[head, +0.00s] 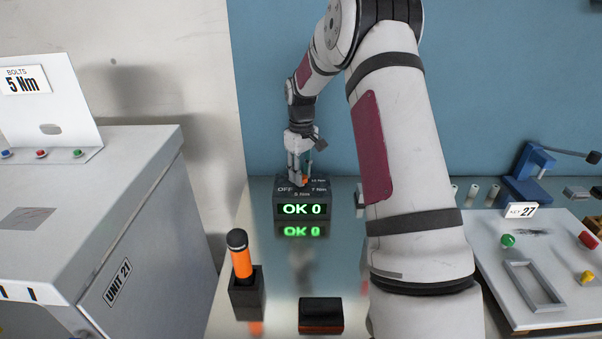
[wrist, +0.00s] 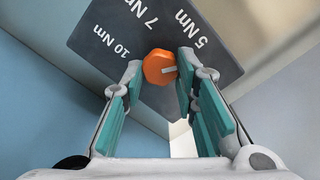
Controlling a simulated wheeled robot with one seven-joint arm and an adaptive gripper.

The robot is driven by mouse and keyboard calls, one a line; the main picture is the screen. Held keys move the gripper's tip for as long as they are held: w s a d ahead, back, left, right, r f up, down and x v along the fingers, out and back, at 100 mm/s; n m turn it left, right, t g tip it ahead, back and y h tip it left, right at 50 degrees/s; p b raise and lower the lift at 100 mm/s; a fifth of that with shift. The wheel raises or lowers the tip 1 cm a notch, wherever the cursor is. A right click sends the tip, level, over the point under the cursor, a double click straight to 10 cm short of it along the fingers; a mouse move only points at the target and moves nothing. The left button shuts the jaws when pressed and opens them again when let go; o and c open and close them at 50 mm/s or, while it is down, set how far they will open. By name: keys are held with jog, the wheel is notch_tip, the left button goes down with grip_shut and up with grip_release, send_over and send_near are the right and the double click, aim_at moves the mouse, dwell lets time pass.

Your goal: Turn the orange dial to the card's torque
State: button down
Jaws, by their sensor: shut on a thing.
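The orange dial (wrist: 158,67) sits on top of the dark dispenser box (head: 302,206), whose green display reads "OK 0". My gripper (head: 301,178) reaches down onto the box, and its fingers (wrist: 160,70) are shut on the dial from both sides. The 5 Nm, 7 Nm and 10 Nm marks show in the wrist view; OFF is readable in the head view. The card (head: 24,80) at left reads "BOLTS 5 Nm".
An orange-handled tool (head: 241,262) stands in a dark holder at the front left. A black and red block (head: 321,315) lies at the front. A grey cabinet (head: 150,230) marked "UNIT 21" is at left. A panel (head: 492,270) with a "27" card is at right.

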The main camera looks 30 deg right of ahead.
jog(key=n, duration=0.5)
jog(key=shift+n, duration=0.4)
jog(key=shift+s, duration=0.1)
dwell(0.3)
jog(key=c, duration=1.3)
grip_release()
notch_tip(320, 180, up, 12)
